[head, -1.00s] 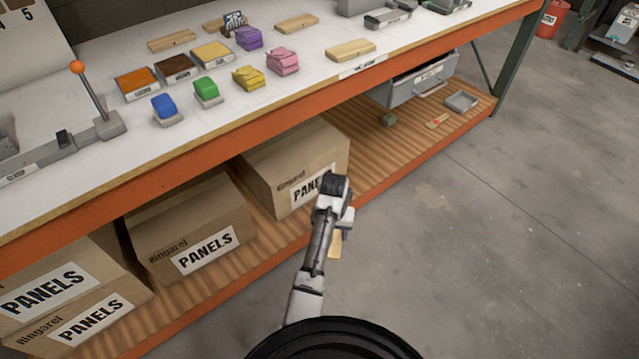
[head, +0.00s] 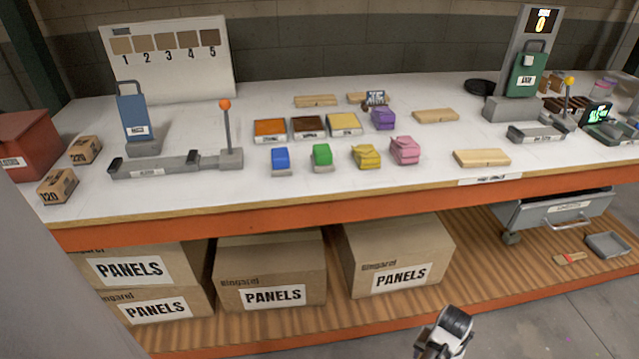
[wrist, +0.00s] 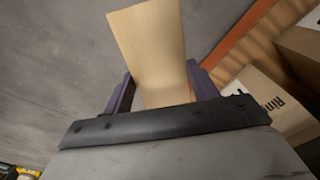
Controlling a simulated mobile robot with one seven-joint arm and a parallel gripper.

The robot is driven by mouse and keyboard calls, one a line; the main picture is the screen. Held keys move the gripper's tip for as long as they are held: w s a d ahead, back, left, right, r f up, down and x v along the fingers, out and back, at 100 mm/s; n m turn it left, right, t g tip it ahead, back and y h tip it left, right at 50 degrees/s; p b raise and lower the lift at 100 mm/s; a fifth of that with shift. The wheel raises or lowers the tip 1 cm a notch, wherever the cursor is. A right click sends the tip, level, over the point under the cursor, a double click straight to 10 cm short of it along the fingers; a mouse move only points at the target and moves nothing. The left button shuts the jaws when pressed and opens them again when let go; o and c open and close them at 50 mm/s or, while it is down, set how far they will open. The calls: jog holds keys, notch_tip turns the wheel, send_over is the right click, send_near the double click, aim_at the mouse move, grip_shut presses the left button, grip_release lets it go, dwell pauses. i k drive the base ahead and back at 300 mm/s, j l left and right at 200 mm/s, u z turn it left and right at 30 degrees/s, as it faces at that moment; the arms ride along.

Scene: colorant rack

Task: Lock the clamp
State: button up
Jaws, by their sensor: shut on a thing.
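In the wrist view my gripper (wrist: 160,88) is shut on a pale wooden panel (wrist: 150,38), its dark fingers at the panel's two sides. In the head view part of my arm shows at the bottom, in front of the bench; the held panel is not visible there. A long grey clamp (head: 170,166) lies on the bench at the left, its lever (head: 227,125) upright with an orange ball on top. Another grey fixture (head: 537,132) with a yellow-ball lever (head: 569,98) stands at the far right. I cannot tell which clamp is meant. My gripper is apart from both.
The white bench (head: 350,188) holds colour blocks, sample trays and loose wooden panels, including one near the front edge (head: 482,157). A grey drawer (head: 560,208) hangs below at the right. The bench front left of centre is clear.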

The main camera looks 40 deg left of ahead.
aim_at(154, 162)
jog(key=i+l+u, duration=0.1)
jog(key=u, duration=0.2)
jog(key=i+l+u, duration=0.1)
jog(key=l+u, duration=0.25)
jog(key=u, duration=1.15)
